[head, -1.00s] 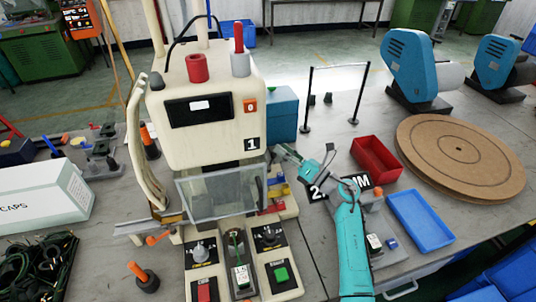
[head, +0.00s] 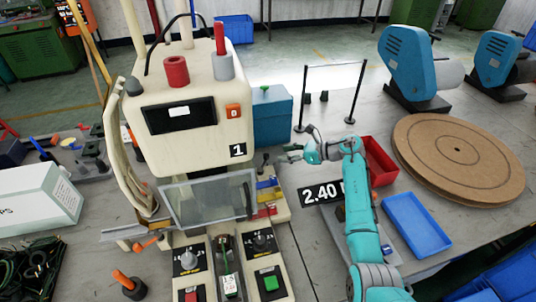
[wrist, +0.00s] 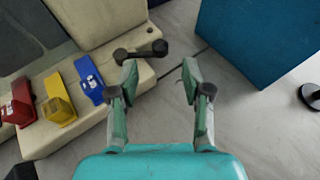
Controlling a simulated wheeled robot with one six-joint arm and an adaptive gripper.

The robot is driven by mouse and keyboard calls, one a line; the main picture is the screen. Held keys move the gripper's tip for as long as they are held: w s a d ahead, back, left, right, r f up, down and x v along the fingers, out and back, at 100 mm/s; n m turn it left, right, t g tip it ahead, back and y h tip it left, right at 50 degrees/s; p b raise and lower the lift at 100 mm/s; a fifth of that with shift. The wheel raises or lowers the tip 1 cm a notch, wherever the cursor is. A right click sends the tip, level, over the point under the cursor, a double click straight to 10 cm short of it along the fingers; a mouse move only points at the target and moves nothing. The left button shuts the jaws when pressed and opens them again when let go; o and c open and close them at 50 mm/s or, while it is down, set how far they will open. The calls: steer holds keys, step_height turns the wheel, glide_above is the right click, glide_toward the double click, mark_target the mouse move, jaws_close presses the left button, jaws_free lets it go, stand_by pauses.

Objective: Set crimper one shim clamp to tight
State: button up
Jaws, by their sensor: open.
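Crimper one (head: 190,135), a cream machine marked 1, stands left of centre in the head view. Beside its clear guard are red, yellow and blue shim blocks, also in the wrist view as red (wrist: 18,100), yellow (wrist: 57,98) and blue (wrist: 89,78). A dark lever with round ends (wrist: 140,50), apparently the shim clamp, lies on the cream base's corner beside the blue shim. My gripper (wrist: 160,78) is open and empty, with the lever just beyond the left fingertip. In the head view my gripper (head: 287,154) is right of the crimper. Contact with the lever cannot be told.
A teal box (head: 272,118) stands behind my gripper, close on the right in the wrist view (wrist: 260,40). A 2.40 sign (head: 322,192), a red tray (head: 380,165) and a blue tray (head: 416,222) are to the right. Grey table lies bare between base and box.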

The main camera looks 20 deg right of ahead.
mark_target(268, 154)
steer(key=x, duration=0.8)
steer(key=shift+w+a+f, duration=0.1)
steer(key=shift+w+a, duration=0.05)
steer(key=shift+a, duration=0.05)
jaws_close()
